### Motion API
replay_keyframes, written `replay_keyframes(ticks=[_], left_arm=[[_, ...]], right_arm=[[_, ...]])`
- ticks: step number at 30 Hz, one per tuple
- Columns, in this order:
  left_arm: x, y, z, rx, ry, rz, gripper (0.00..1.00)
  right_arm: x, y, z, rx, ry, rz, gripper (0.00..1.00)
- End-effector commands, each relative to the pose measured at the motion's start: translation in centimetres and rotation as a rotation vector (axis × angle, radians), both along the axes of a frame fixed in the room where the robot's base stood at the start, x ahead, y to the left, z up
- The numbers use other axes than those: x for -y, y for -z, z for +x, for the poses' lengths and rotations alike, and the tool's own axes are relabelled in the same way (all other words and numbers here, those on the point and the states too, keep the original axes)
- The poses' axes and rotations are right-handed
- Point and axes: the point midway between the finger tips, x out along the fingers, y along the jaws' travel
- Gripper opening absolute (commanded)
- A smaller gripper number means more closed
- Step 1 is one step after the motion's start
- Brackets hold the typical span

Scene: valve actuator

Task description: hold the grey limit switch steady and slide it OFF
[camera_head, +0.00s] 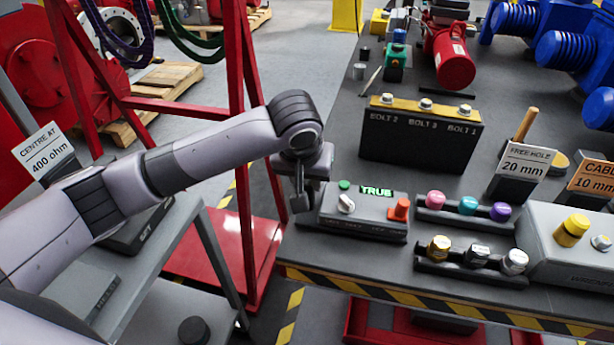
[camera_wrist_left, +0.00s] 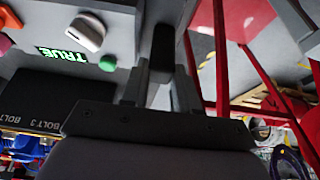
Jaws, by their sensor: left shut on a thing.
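The grey limit switch (camera_head: 363,222) is most likely the grey box on the near left part of the bench. It bears a white knob (camera_head: 346,204), a green button (camera_head: 344,185), a lit display reading TRUE (camera_head: 377,191) and an orange piece (camera_head: 399,210). My left gripper (camera_head: 301,203) reaches down at the box's left end and is shut on it; the gripped part is mostly hidden. In the left wrist view the fingers (camera_wrist_left: 162,75) close around a dark part beside the box, with the knob (camera_wrist_left: 88,32) and green button (camera_wrist_left: 108,63) nearby. My right gripper is not in view.
Behind the box stands a dark bolt block (camera_head: 420,135). Racks with coloured caps (camera_head: 466,205) and metal caps (camera_head: 478,256) stand to its right, then a grey unit with a yellow knob (camera_head: 571,230). A red frame (camera_head: 238,120) rises left of the bench.

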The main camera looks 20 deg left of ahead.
Motion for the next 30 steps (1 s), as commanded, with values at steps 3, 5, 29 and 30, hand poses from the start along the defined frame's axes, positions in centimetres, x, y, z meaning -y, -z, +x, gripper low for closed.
replay_keyframes(ticks=[3,5,29,30], left_arm=[[0.09,-0.04,0.07,0.004,0.001,-0.004,0.00],[0.10,0.04,0.07,0.004,0.001,-0.004,0.00],[0.10,0.72,0.07,0.003,-0.001,-0.003,0.00],[0.09,0.72,0.06,0.003,-0.001,-0.003,0.00]], right_arm=[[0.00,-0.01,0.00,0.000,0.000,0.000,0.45],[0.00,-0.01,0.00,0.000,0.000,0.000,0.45],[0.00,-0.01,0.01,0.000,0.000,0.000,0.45],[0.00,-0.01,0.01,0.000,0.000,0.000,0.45]])
